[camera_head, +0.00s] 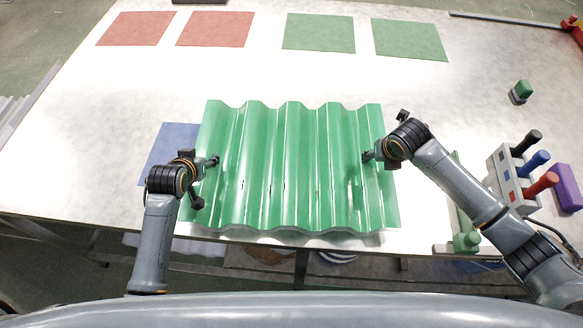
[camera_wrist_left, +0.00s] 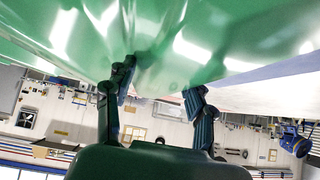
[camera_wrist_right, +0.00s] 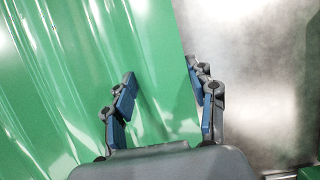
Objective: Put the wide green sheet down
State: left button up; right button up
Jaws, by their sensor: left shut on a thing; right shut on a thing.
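The wide green corrugated sheet (camera_head: 290,165) spans the near middle of the white table, its ridges running from back to front. My left gripper (camera_head: 205,180) is shut on its left edge. In the left wrist view, the fingers (camera_wrist_left: 160,90) reach up to the sheet's shiny underside (camera_wrist_left: 220,45). My right gripper (camera_head: 384,140) is shut on its right edge. In the right wrist view, the fingers (camera_wrist_right: 165,90) straddle that edge, with the sheet (camera_wrist_right: 60,80) filling the left side. I cannot tell how high the sheet is above the table.
A blue square (camera_head: 168,145) is partly hidden at the sheet's left. Two red squares (camera_head: 133,28) (camera_head: 214,29) and two green squares (camera_head: 318,33) (camera_head: 410,40) lie at the back. A tool rack (camera_head: 508,175) and purple block (camera_head: 568,187) stand right. The table between is clear.

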pick_arm(q)
jog(key=shift+s+d+f, duration=0.2)
jog(key=shift+s+f, duration=0.2)
jog(key=shift+f, duration=0.4)
jog(key=shift+c, duration=0.3)
pick_arm(e)
jog(key=shift+s+a+f, duration=0.1)
jog(key=shift+s+f, duration=0.25)
jog(key=shift+f, duration=0.3)
pick_arm(q)
jog(key=o, duration=1)
jog(key=shift+f, duration=0.1)
pick_arm(e)
jog(key=o, duration=1)
pick_arm(q)
jog(key=o, duration=0.4)
jog(key=shift+w, duration=0.1)
pick_arm(e)
jog(key=o, duration=0.4)
jog(key=shift+w, duration=0.1)
pick_arm(q)
jog(key=shift+o, duration=0.3)
jog(key=shift+w, duration=0.15)
pick_arm(e)
jog(key=shift+w+f, duration=0.1)
jog(key=shift+w, duration=0.05)
pick_arm(q)
jog(key=shift+w+a, duration=0.1)
pick_arm(e)
jog(key=shift+w, duration=0.1)
